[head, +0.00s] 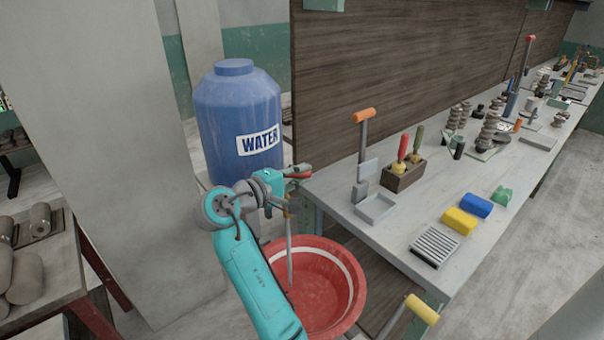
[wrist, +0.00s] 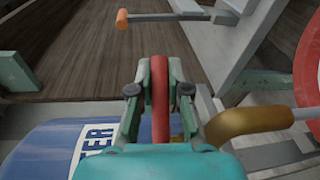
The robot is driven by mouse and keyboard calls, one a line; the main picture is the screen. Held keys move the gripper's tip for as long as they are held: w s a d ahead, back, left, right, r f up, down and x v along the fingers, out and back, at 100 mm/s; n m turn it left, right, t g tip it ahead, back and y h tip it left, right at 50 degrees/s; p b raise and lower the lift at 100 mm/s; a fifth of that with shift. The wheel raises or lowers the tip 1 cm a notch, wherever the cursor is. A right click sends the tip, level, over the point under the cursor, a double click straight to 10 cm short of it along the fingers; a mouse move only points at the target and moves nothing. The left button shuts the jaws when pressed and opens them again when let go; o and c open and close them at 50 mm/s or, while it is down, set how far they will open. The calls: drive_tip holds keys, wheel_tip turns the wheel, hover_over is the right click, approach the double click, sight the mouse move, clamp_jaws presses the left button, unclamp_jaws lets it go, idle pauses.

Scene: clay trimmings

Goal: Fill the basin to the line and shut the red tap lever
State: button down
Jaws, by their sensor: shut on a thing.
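The blue water barrel (head: 232,110) stands at the back with a white WATER label. In the wrist view my gripper (wrist: 160,78) is shut on the red tap lever (wrist: 160,105), one finger on each side. The lever's red end also shows in the head view (head: 299,174). The brass spout (wrist: 243,124) sits beside the gripper. A thin grey stream (head: 290,255) runs down from it into the red basin (head: 352,318). A pale line (head: 340,262) rings the basin's inside. I cannot tell the water level.
A pale pillar (head: 120,130) stands left of the barrel.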

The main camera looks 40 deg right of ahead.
drive_tip(key=shift+s+a+m+g, duration=0.1)
drive_tip(key=shift+a+m+g, duration=0.05)
drive_tip(key=shift+m+g, duration=0.3)
drive_tip(key=shift+s+a+m+g, duration=0.1)
drive_tip(key=shift+m+g, duration=0.15)
drive_tip(key=shift+g, duration=0.3)
drive_tip(key=c, duration=1.1)
unclamp_jaws()
